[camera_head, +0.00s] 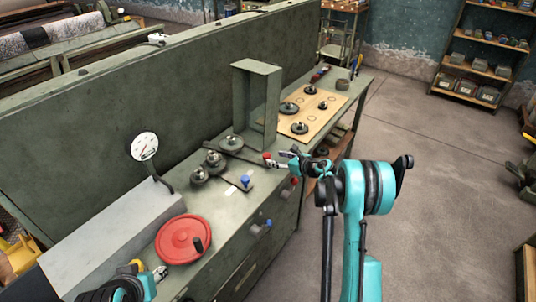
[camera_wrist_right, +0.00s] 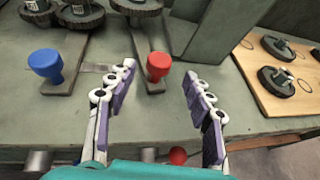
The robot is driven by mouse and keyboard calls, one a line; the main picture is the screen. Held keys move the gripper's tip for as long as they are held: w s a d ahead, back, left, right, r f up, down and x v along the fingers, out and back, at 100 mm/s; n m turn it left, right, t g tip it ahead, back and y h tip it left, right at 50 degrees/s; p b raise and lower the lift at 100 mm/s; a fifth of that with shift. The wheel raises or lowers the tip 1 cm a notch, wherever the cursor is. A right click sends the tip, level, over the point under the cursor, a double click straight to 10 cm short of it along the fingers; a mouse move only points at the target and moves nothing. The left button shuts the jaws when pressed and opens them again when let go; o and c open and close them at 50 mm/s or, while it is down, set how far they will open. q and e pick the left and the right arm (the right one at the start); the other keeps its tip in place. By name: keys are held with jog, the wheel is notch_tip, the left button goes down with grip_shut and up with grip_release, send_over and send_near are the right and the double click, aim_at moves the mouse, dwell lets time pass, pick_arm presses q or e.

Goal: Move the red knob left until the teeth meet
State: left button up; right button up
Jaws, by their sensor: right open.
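The red knob (camera_head: 267,156) stands at the near end of a flat dark arm on the green bench; it also shows in the right wrist view (camera_wrist_right: 157,66). A toothed gear (camera_wrist_right: 137,5) sits at the far end of that arm. Other dark gears (camera_wrist_right: 78,13) lie to its left, partly cut off, so I cannot tell whether teeth touch. My right gripper (camera_wrist_right: 159,76) is open, its fingers to either side of the red knob in the picture, with no visible contact. My left gripper (camera_head: 146,266) is at the bottom left, beside the red wheel, its jaws unclear.
A blue knob (camera_wrist_right: 45,64) stands left of the red one. A grey-green upright frame (camera_head: 256,100) rises behind and right of it. A wooden board (camera_head: 318,112) with round parts lies farther right. A red handwheel (camera_head: 181,237) and a dial gauge (camera_head: 144,146) are at left.

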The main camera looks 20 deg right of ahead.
aim_at(270, 156)
jog(key=b+x, duration=0.1)
jog(key=x, duration=0.4)
jog(key=shift+w+a+f+b, duration=0.15)
jog(key=shift+w+f+b, duration=0.05)
jog(key=shift+w+b, duration=0.1)
jog(key=shift+w+a+f, duration=0.1)
jog(key=shift+w+a, duration=0.2)
jog(key=shift+w, duration=0.2)
grip_shut()
